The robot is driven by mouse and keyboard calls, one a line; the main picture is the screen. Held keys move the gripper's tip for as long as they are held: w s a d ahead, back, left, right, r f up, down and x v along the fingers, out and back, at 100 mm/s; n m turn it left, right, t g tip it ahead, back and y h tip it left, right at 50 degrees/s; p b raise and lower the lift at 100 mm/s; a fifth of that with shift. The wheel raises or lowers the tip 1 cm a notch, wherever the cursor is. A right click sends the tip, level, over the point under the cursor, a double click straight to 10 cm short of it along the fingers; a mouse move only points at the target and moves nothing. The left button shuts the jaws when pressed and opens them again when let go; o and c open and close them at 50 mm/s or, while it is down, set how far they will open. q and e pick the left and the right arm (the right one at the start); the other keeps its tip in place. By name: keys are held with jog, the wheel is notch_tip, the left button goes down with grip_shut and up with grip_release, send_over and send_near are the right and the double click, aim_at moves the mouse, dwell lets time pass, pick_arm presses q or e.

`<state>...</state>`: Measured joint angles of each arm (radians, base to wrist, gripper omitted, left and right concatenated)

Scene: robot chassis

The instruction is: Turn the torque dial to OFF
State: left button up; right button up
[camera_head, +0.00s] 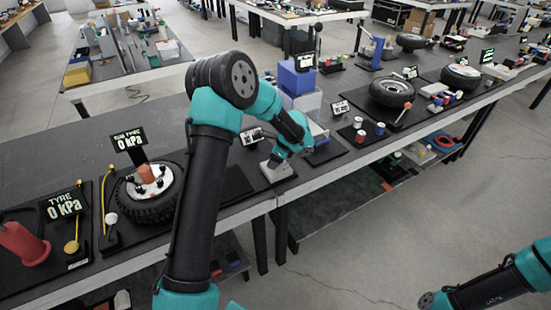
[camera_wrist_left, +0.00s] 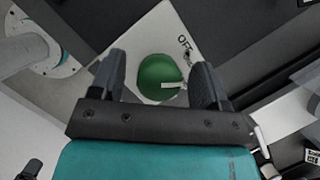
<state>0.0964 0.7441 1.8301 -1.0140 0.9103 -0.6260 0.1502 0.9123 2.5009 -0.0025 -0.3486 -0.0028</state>
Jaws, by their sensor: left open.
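The torque dial (camera_wrist_left: 158,74) is a round green knob with a short white pointer mark, set on a light panel (camera_wrist_left: 145,40). In the left wrist view the mark points right, while the lettering "OFF" is above and right of the knob. My left gripper (camera_wrist_left: 160,76) is open, with one dark finger on each side of the knob; whether they touch it I cannot tell. In the head view my left arm reaches down over the light panel box (camera_head: 278,172), and the knob is hidden there.
Left of the box stands a tyre (camera_head: 148,192) with a "0 kPa" display (camera_head: 129,140). To the right are a blue block on a clear box (camera_head: 297,78) and several small cans (camera_head: 360,136). The bench's front edge (camera_head: 262,203) runs close to the box.

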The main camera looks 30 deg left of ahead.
pick_arm(q)
jog(key=shift+c, duration=0.2)
jog(key=c, duration=0.9)
jog(key=shift+o, duration=0.2)
jog(key=shift+n, duration=0.3)
jog(key=n+g, duration=0.1)
jog(key=n, duration=0.1)
jog(key=shift+n, duration=0.4)
jog(key=shift+n+g+h, duration=0.7)
jog(key=shift+n, duration=1.2)
